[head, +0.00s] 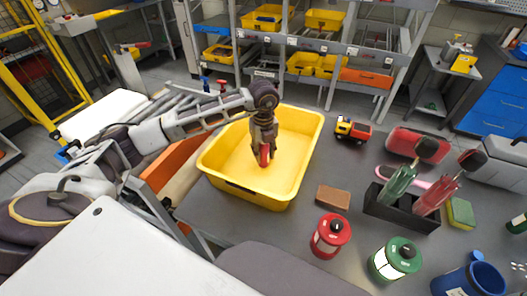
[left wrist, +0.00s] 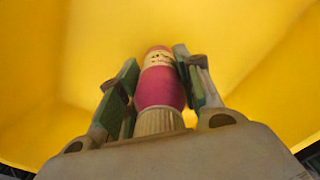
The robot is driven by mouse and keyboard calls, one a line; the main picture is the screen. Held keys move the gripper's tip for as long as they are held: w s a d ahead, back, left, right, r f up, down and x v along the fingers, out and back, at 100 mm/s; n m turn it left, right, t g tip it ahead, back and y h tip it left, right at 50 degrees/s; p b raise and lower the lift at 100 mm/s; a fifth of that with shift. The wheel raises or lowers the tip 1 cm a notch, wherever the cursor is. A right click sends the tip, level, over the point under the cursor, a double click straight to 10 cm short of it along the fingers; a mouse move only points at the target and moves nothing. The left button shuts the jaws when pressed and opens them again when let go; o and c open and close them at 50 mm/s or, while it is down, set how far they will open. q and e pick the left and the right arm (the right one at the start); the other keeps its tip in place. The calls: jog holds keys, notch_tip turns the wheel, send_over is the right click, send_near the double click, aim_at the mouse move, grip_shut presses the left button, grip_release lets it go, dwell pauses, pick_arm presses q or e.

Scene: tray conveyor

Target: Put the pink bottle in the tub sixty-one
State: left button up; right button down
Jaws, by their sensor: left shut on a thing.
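The large yellow tub (head: 213,160) stands on the grey table; no number is readable on it. My left gripper (head: 264,150) points down inside the tub's opening and is shut on the pink bottle (head: 264,157). Only a small red-pink part of the bottle shows below the fingers in the head view. In the left wrist view, the bottle (left wrist: 158,92) has a pale band with dark marks and sits between both fingers of my left gripper (left wrist: 155,75). Yellow tub walls (left wrist: 60,60) surround it. Whether the bottle touches the tub floor, I cannot tell. My right gripper is not in view.
Right of the tub are a toy truck (head: 352,129), a brown block (head: 332,198), a red canister (head: 331,236), a green canister (head: 395,259) and a black holder (head: 400,212) with two bottles. A blue mug (head: 470,280) stands at the lower right. Shelves (head: 340,48) stand behind.

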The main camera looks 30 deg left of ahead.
pick_arm(q)
jog(key=o, duration=1.1)
notch_tip(320, 180, up, 12)
jog(key=shift+r, duration=0.1)
dwell(0.9)
